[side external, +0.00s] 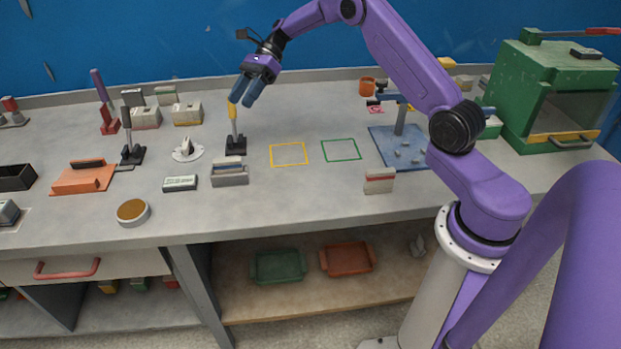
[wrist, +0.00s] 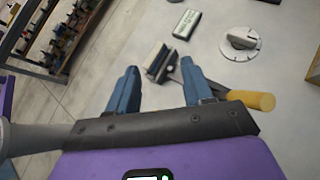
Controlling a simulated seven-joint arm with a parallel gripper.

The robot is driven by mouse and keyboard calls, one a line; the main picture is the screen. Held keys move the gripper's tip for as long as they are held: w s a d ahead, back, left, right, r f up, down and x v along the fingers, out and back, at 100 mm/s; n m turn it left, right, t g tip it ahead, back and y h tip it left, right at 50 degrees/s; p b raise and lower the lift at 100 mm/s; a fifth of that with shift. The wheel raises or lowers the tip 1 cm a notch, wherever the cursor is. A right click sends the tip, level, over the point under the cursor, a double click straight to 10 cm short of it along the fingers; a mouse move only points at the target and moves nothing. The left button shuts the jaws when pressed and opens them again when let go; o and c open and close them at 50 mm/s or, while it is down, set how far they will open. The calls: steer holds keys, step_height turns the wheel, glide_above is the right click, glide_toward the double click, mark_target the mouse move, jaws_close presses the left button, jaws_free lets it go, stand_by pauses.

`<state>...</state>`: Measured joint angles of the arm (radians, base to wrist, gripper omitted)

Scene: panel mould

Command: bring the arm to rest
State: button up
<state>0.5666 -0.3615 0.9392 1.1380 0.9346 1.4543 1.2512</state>
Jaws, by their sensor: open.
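My gripper (side external: 243,101) is open and raised above the bench at the back left. Its two blue fingers point down beside the yellow handle (side external: 233,111) of an upright lever, whose black base (side external: 236,146) stands on the bench. In the wrist view my gripper (wrist: 158,68) has nothing between its fingers. The yellow handle (wrist: 256,101) lies outside the right finger there, and that finger partly hides the lever. I cannot tell whether the finger touches the handle.
Close by are a white dial (side external: 187,151), a grey slotted block (side external: 229,174) and another black lever (side external: 130,145). Yellow (side external: 289,155) and green (side external: 341,150) outlined squares are empty. A blue board with a post (side external: 384,143) and a green oven-like box (side external: 545,95) stand right.

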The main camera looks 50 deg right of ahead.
steer(key=s+a+r+n+g+h, duration=0.1)
steer(key=s+a+n+h, duration=0.1)
steer(key=s+a+n, duration=0.4)
steer(key=s+a+r+n+g+h, duration=0.1)
steer(key=s+a+r+n+h, duration=0.2)
steer(key=s, duration=0.6)
steer(key=s+a+n+g+h, duration=0.1)
steer(key=s+a+n+h, duration=0.1)
steer(key=s+a+n, duration=0.4)
steer(key=s+d+f+n+t+h, duration=0.1)
steer(key=s+d+n, duration=0.3)
steer(key=s+n, duration=0.5)
steer(key=s+d+f+n+t+h, duration=0.1)
steer(key=s+d+n, duration=0.3)
steer(key=s+n, duration=0.4)
steer(key=s+t+h, duration=0.1)
steer(key=s, duration=0.4)
steer(key=shift+s+d+n+h, duration=0.2)
steer(key=shift+d+n+h, duration=0.1)
steer(key=shift+n, duration=0.1)
